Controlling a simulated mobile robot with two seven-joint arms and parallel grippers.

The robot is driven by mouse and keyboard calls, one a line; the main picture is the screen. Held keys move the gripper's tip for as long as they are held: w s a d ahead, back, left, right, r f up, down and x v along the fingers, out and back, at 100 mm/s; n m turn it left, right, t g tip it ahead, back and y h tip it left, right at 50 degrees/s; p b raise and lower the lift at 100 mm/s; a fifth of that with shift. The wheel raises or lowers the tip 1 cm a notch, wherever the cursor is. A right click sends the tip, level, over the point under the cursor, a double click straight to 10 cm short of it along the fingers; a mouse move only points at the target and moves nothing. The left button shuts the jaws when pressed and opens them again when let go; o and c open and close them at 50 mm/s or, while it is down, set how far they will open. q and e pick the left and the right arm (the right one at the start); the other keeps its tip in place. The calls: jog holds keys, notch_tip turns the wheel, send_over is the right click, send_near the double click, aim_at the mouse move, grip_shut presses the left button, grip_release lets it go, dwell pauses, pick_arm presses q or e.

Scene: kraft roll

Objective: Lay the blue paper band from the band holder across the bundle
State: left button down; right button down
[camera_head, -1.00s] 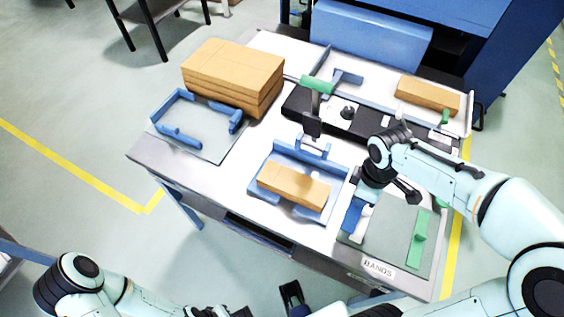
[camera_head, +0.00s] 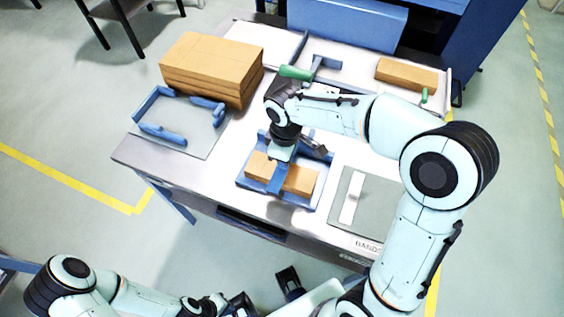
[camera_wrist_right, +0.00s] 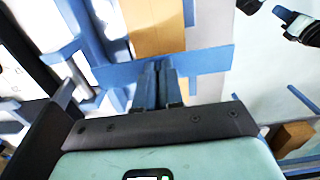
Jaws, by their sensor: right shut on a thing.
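The blue paper band (camera_head: 279,178) is in my right gripper (camera_head: 283,150), which is shut on it. The band spans crosswise over the tan bundle (camera_head: 301,180) in the blue cradle (camera_head: 243,183). The right wrist view shows the fingertips (camera_wrist_right: 159,68) closed on the band (camera_wrist_right: 205,62), with the bundle (camera_wrist_right: 155,25) beyond. I cannot tell whether band and bundle touch. The band holder (camera_head: 376,216), a grey plate labelled BANDS, lies to the right, partly behind my right arm; a white strip lies on it. My left gripper (camera_head: 265,291) is open and empty before the table's front edge.
A stack of tan blocks (camera_head: 210,68) stands at the back left, behind a grey plate with blue guides (camera_head: 185,133). Another tan block (camera_head: 407,75) lies in a tray at the back right. A green-handled device (camera_head: 296,73) stands behind the cradle.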

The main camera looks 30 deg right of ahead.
jog(key=shift+w+a, duration=0.3)
jog(key=shift+a, duration=0.05)
jog(key=shift+d+f, duration=0.1)
jog(key=shift+f, duration=1.65)
jog(key=shift+f, duration=0.2)
jog(key=c, duration=1.3)
grip_release()
jog(key=shift+r, duration=0.1)
jog(key=shift+r, duration=0.3)
notch_tip(320, 180, up, 12)
jog(key=shift+f+p, duration=0.2)
jog(key=shift+p, duration=0.5)
